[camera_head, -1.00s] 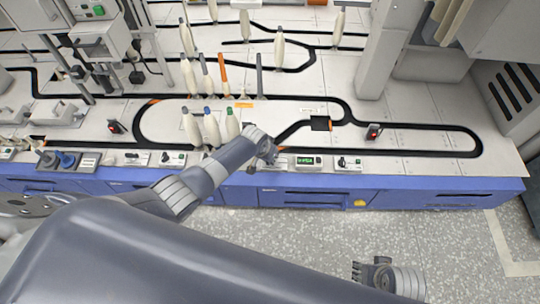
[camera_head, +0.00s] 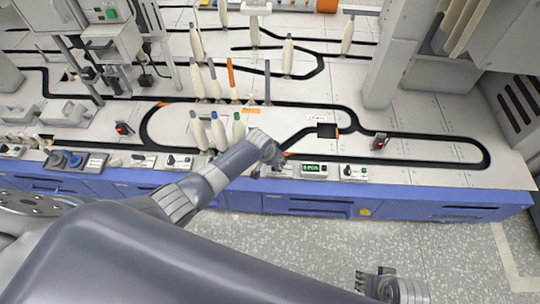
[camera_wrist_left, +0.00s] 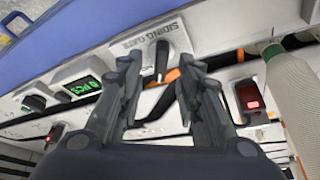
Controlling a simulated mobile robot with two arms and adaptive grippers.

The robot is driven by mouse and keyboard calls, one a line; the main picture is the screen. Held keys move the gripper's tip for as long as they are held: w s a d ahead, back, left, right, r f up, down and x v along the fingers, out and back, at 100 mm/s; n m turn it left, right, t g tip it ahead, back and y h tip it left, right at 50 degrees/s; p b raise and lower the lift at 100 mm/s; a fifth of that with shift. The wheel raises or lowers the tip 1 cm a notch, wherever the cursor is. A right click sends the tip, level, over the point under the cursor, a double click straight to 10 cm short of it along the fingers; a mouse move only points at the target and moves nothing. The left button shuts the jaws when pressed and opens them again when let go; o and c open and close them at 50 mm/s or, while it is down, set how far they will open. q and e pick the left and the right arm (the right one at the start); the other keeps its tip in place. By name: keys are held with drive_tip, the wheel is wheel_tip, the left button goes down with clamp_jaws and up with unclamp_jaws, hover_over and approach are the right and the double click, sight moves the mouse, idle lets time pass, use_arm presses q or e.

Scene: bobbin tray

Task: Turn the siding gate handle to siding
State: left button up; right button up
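The siding gate handle (camera_wrist_left: 162,58) is a small dark lever on a light plate (camera_wrist_left: 140,42) marked "SIDING GATE", in the left wrist view. My left gripper (camera_wrist_left: 160,66) is open, with its two dark fingers on either side of the handle in the picture. Clear gaps show between the handle and both fingers; I cannot tell the depth between them. In the head view my left gripper (camera_head: 274,160) is over the console's front edge and hides the handle. My right gripper (camera_head: 366,282) is low, over the floor, away from the console; its opening is unclear.
A green counter display (camera_head: 313,168) and a knob box (camera_head: 354,172) stand right of my left gripper. Bobbins (camera_head: 219,130) stand close behind my left arm. A red-lit switch (camera_wrist_left: 250,98) and a pale bobbin (camera_wrist_left: 292,95) are right of the fingers in the wrist view.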

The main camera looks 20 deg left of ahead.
use_arm(q)
drive_tip(key=v, duration=1)
drive_tip(key=shift+r, duration=0.1)
idle(0.3)
